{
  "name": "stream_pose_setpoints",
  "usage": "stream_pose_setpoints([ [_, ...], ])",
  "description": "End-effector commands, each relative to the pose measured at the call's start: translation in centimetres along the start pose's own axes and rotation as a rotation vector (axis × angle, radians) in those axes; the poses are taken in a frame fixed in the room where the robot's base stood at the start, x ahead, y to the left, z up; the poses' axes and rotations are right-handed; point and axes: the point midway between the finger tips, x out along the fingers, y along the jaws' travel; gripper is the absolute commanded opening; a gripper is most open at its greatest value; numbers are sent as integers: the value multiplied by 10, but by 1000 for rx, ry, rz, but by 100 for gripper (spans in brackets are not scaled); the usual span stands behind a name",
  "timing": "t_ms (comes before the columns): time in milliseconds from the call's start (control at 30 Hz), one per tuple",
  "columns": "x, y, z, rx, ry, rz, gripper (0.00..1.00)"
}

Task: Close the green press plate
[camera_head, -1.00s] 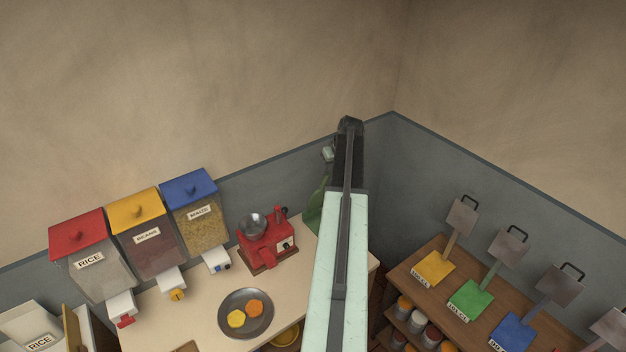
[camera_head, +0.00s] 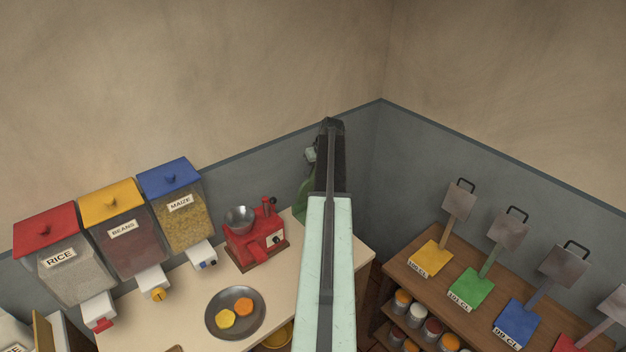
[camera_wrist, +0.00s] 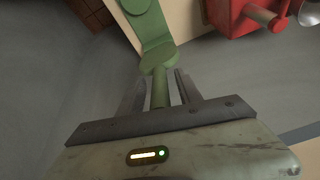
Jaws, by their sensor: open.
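A green press (camera_head: 303,201) stands at the back of the pale counter, mostly hidden behind my arm in the head view. In the wrist view its flat green part (camera_wrist: 156,27) lies on the pale surface, and a narrow green bar (camera_wrist: 160,88) runs from it toward my gripper. My gripper (camera_wrist: 160,82) is open, with one finger on each side of the green bar. I cannot tell whether either finger touches it. In the head view my arm hides the fingertips and most of the plate.
A red mill (camera_head: 256,243) stands left of the press; it also shows in the wrist view (camera_wrist: 240,15). A dark plate (camera_head: 235,332) and several bins line the counter. A brown shelf (camera_head: 418,285) at right holds coloured pieces, one of them green (camera_head: 470,285).

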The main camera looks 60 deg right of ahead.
Motion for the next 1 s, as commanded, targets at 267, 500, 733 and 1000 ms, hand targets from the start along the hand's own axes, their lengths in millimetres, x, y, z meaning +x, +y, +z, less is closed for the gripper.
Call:
stream_pose_setpoints([
  [267,4,-1,0,-1,0,0,41],
  [500,4,-1,-1,-1,0,0,0],
  [733,5,-1,-1,-1,0,0,0],
  [1000,5,-2,-1,-3,0,-1,0],
])
